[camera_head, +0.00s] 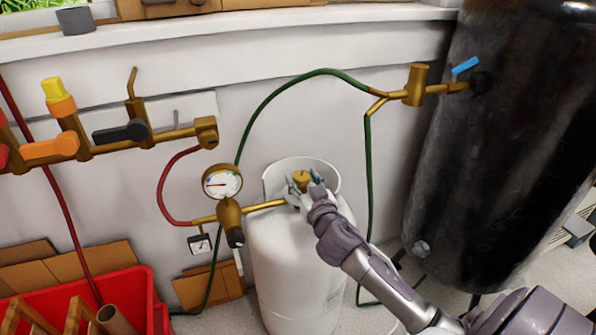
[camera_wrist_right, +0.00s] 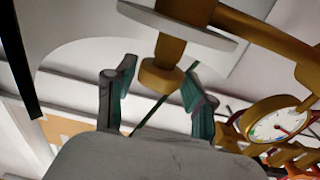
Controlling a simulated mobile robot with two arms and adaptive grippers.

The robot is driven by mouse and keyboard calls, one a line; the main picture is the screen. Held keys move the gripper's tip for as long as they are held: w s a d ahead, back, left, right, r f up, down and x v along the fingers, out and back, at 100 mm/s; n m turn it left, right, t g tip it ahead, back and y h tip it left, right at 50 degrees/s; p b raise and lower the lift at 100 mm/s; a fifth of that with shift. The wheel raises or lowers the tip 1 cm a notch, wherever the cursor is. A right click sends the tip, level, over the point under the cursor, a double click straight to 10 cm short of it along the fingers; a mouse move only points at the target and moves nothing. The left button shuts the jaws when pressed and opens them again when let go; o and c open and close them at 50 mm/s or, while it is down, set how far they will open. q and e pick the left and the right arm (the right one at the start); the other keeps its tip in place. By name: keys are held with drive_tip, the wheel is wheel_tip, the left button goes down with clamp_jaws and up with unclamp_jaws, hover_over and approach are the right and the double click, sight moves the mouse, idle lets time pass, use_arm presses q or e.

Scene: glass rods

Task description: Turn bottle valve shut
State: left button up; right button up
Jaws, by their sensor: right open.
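The white gas bottle (camera_head: 297,260) stands upright on the floor by the wall. Its brass valve knob (camera_head: 302,176) sits at the top, inside the bottle's white collar. My right gripper (camera_head: 303,187) reaches in from the lower right and is at the knob. In the right wrist view the brass knob (camera_wrist_right: 160,80) shows between the two teal-lined fingers (camera_wrist_right: 157,95), with a visible gap on each side. The right gripper is open and holds nothing. My left gripper is not in view.
A brass regulator with a gauge (camera_head: 222,183) joins the bottle's left side. Red and green hoses run up the wall. A pipe with coloured valve handles (camera_head: 50,148) is at left. A black tank (camera_head: 490,140) stands at right. A red crate (camera_head: 140,300) is at lower left.

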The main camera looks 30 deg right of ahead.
sight(298, 171)
drive_tip(key=shift+x, duration=2)
drive_tip(key=c, duration=0.9)
drive_tip(key=shift+f, duration=0.1)
drive_tip(key=shift+f, duration=0.1)
drive_tip(key=shift+c, duration=0.2)
